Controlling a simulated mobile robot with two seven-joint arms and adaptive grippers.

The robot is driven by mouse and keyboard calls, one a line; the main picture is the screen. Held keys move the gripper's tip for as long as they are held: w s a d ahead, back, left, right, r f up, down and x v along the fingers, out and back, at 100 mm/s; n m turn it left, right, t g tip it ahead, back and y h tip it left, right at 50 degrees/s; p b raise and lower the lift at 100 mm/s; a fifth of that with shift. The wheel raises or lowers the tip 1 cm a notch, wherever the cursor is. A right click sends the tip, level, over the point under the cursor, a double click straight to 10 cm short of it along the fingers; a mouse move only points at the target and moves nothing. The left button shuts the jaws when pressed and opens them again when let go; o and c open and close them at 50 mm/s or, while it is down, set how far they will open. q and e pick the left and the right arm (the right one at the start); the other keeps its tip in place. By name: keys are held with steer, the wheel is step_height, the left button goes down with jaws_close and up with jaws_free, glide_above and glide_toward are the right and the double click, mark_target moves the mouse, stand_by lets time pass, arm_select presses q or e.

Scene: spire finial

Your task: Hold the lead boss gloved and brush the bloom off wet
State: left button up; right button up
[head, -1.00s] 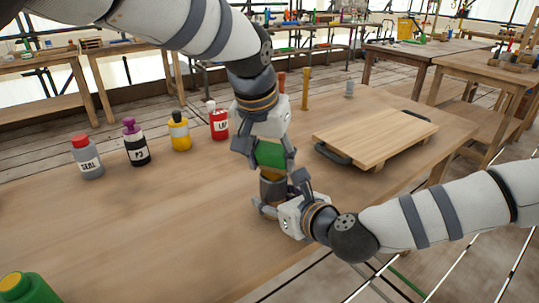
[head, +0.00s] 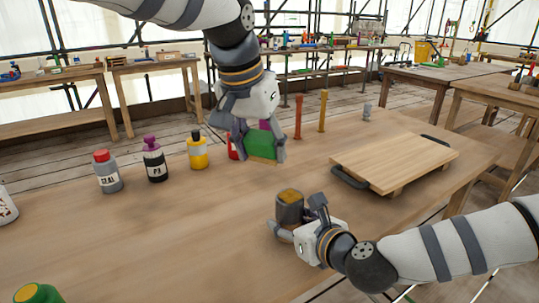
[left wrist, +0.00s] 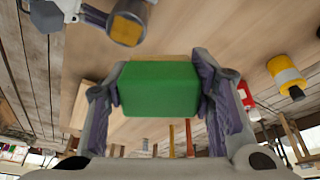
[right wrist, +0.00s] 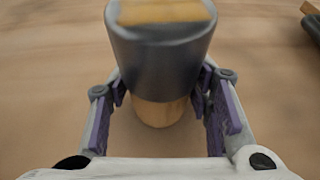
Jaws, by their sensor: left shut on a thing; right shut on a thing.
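A dark grey cylinder with a yellowish-tan top (head: 289,209), which looks like the lead boss, stands upright between the fingers of my right gripper (head: 297,220). The right wrist view shows its grey side (right wrist: 162,62) and a tan part below, with a finger on either side. I cannot tell whether it touches the bench. My left gripper (head: 259,151) is shut on a green block with a tan edge (head: 262,144), likely the brush. The block is above and behind the cylinder, apart from it. The left wrist view shows its green face (left wrist: 160,89); any bristles are hidden.
A grey SEAL bottle (head: 107,172), a black P3 bottle (head: 154,160) and a yellow bottle (head: 198,151) stand at the back left. A red bottle is mostly hidden behind my left gripper. A raised wooden board (head: 395,160) lies at right. The bench's front left is largely clear.

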stand_by(0.3)
steer(key=o, duration=1.3)
steer(key=shift+o, duration=0.2)
